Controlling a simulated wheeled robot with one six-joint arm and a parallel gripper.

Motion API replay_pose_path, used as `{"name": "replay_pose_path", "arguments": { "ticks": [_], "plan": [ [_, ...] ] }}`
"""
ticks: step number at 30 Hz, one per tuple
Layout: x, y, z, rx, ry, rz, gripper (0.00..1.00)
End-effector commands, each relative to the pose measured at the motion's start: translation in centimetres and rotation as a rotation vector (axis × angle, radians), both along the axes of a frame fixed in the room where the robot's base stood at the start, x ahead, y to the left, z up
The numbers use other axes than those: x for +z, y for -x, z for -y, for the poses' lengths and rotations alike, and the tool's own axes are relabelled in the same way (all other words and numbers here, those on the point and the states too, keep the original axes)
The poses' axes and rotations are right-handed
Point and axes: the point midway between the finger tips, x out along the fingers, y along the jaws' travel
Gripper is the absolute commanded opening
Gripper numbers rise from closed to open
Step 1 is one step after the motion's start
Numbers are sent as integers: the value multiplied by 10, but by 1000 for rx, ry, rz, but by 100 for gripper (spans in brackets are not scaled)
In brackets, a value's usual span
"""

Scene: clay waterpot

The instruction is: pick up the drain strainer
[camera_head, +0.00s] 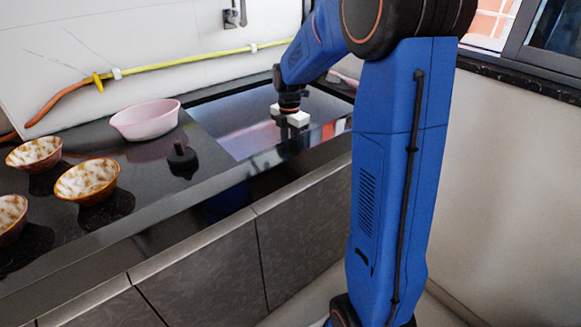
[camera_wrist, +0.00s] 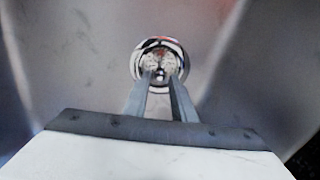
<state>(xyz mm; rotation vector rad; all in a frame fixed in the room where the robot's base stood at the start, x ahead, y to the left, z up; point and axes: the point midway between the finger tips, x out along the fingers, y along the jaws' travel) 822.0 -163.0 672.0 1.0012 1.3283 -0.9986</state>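The drain strainer (camera_wrist: 160,50) is a round, shiny metal disc with a bright rim and a small centre knob. It sits on the grey sink floor in the upper middle of the wrist view. My gripper (camera_wrist: 161,76) points down at it, its two fingers apart with a gap between them. The fingertips overlap the strainer's near half, on either side of the knob. I cannot tell whether they touch it. In the head view the white body of my gripper shows over the sink, and the fingers and strainer are hidden.
The sink (camera_head: 222,128) is set in a dark counter. A pink basin (camera_head: 146,120) and a small black object (camera_head: 182,158) stand left of it. Several brown-and-white bowls (camera_head: 87,180) are farther left. A yellow hose (camera_head: 185,62) runs along the wall.

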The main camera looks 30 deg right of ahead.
Motion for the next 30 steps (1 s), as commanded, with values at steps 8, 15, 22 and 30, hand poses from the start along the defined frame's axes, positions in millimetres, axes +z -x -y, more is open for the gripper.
{"name": "replay_pose_path", "arguments": {
  "ticks": [8, 15, 22, 30],
  "plan": [
    [-37, -1, 3, 0, 0, -3, 24],
    [-48, -1, 3, 0, 0, 0, 24],
    [-48, -1, 3, 0, 0, -1, 5],
    [-48, -1, 3, 0, 0, -1, 0]
  ]
}}
